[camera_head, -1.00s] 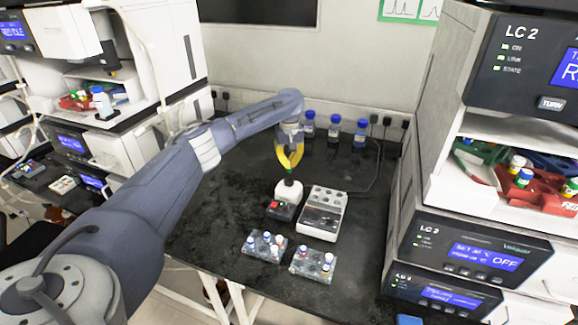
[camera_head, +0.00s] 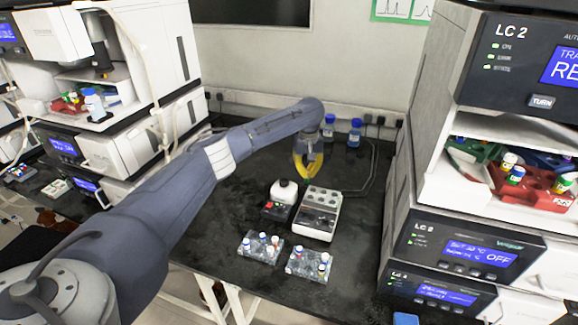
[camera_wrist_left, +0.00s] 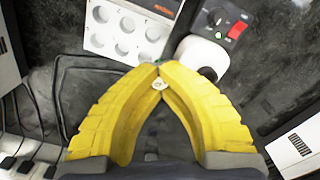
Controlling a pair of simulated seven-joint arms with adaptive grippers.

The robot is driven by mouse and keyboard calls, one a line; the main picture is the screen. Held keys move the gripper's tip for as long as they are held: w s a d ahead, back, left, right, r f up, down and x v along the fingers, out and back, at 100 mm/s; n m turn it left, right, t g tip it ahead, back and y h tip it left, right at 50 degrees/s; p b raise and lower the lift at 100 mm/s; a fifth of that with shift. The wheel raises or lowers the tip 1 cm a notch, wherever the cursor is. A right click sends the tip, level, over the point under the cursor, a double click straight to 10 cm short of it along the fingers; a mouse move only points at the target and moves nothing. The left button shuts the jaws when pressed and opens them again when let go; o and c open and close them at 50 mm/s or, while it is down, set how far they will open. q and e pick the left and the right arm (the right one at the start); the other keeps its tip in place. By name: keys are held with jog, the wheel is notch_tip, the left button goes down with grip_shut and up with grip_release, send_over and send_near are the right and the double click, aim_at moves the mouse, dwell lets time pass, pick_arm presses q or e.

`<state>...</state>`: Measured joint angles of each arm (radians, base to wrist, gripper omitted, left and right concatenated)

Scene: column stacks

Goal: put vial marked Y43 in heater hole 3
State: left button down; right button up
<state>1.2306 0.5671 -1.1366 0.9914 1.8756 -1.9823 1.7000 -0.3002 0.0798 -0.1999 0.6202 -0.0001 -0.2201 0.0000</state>
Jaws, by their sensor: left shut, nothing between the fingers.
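My left gripper (camera_head: 308,179) has yellow fingers and hangs above the bench, behind the heater. In the left wrist view the fingertips (camera_wrist_left: 158,66) meet. A small pale disc (camera_wrist_left: 159,84) with a bit of green shows by the tips; I cannot tell what it is. The white heater (camera_head: 320,213) has several round holes; it also shows in the left wrist view (camera_wrist_left: 130,28). Coloured-cap vials stand in a left clear rack (camera_head: 260,256) and a right clear rack (camera_head: 308,272). The Y43 marking is not readable. My right gripper is out of view.
A white-topped mixer (camera_head: 283,192) with a red button stands left of the heater. Blue-capped bottles (camera_head: 354,133) stand at the wall. The LC 2 stack (camera_head: 470,250) bounds the bench on the right. The bench (camera_head: 225,200) left of the mixer is clear.

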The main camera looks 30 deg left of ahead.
pick_arm(q)
jog(key=d+n, duration=0.1)
jog(key=d, duration=0.9)
jog(key=shift+d+f, duration=0.35)
jog(key=shift+f, duration=0.05)
jog(key=shift+w+f, duration=0.1)
jog(key=shift+f, duration=1.8)
jog(key=shift+f, duration=1.2)
dwell(0.4)
jog(key=c, duration=2.1)
grip_release()
jog(key=o, duration=1)
